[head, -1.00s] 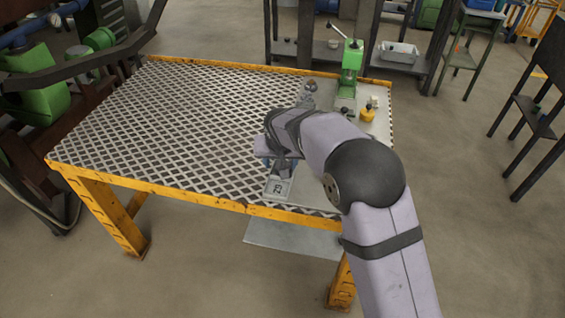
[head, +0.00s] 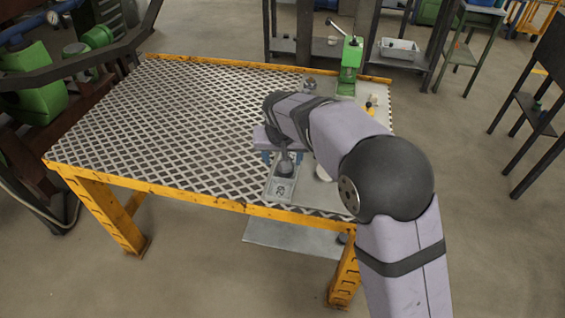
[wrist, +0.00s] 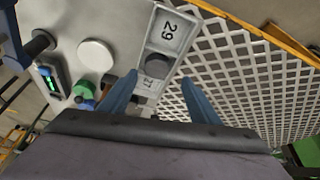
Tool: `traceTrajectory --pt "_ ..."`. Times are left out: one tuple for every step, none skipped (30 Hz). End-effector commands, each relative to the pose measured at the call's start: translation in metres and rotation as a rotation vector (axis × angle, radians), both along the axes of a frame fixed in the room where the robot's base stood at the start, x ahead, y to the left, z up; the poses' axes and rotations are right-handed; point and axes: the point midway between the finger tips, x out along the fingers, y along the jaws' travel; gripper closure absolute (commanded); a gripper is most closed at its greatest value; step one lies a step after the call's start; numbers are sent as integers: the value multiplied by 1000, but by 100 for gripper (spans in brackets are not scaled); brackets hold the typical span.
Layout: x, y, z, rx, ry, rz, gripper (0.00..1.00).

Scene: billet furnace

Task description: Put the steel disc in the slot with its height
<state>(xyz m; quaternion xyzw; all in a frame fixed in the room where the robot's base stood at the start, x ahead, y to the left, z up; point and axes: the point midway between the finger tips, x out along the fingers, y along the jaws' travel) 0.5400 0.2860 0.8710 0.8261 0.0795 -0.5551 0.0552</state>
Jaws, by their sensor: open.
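A dark grey steel disc (head: 286,168) rests on a narrow grey slotted tray (head: 272,194) at the front of the table. In the wrist view the disc (wrist: 157,65) lies on the tray (wrist: 151,38) between the printed number 29 and another number, which is small and hard to read. Whether it is fully seated in a slot I cannot tell. My gripper (wrist: 158,78) is open, its two blue fingers apart on either side of the disc's line. It also shows in the head view (head: 284,156), just behind and above the disc.
A white round piece (wrist: 96,56) lies beside the tray, mostly behind my arm in the head view. A green lever press (head: 350,66) stands at the back right. A small yellow item (head: 371,111) sits nearby. The perforated tabletop (head: 170,125) to the left is clear.

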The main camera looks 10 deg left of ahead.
Motion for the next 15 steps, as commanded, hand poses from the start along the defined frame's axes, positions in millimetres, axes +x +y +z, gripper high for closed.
traceTrajectory --pt "-3 1 10 4 -4 1 43" --pt "-5 0 15 2 -5 2 43" --pt "-7 0 22 4 -5 2 43" --pt "-9 -1 26 4 -5 2 43" --pt "-11 -1 30 4 -5 1 43" --pt "-12 -1 35 4 -6 1 43" --pt "-13 -1 39 4 -6 1 43" --pt "-15 -2 41 4 -5 1 43" --pt "-16 -2 45 4 -5 1 43" --pt "-17 -2 47 4 -6 1 43" --pt "-18 -2 49 5 -6 2 43" --pt "-19 -2 51 5 -6 2 43" --pt "-19 -2 52 4 -5 1 43" --pt "-20 -2 53 4 -5 1 43" --pt "-20 -2 54 4 -5 1 43"
